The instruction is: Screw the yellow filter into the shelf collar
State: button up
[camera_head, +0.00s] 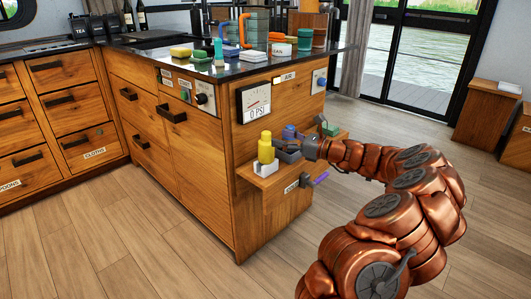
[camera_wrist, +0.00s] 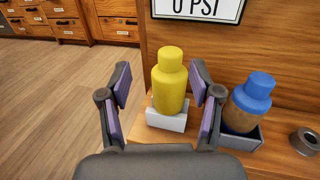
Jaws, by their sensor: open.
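The yellow filter (camera_head: 266,147) stands upright on the shelf (camera_head: 262,182) at the counter's end. In the wrist view the yellow filter (camera_wrist: 170,80) sits in or on a low white block (camera_wrist: 168,121). My gripper (camera_head: 286,150) is open and empty. In the wrist view its two purple-padded fingers stand left and right of the yellow filter, with gaps visible on both sides; how far they reach around it I cannot tell. A grey ring-shaped collar (camera_wrist: 305,142) is on the shelf at the right edge, partly cut off. I cannot make out the collar in the head view.
A blue-topped filter (camera_wrist: 248,102) stands in a dark grey holder close to my right finger. A gauge reading 0 PSI (camera_head: 256,102) hangs above the shelf. A green item (camera_head: 328,128) is at the shelf's far end. Mugs and sponges stand on the countertop; the left floor is clear.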

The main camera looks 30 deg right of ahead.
aim_at(266, 132)
jog(key=shift+m+h, duration=0.3)
jog(key=b+x, duration=0.1)
jog(key=x, duration=0.1)
jog(key=b+x, duration=0.1)
jog(key=x, duration=0.1)
jog(key=d+b+x, duration=0.1)
jog(key=x, duration=0.1)
jog(key=shift+w+f, duration=0.35)
jog(key=shift+w+a+r, duration=0.15)
jog(key=shift+w+a, duration=0.05)
jog(key=shift+w, duration=0.15)
grip_shut()
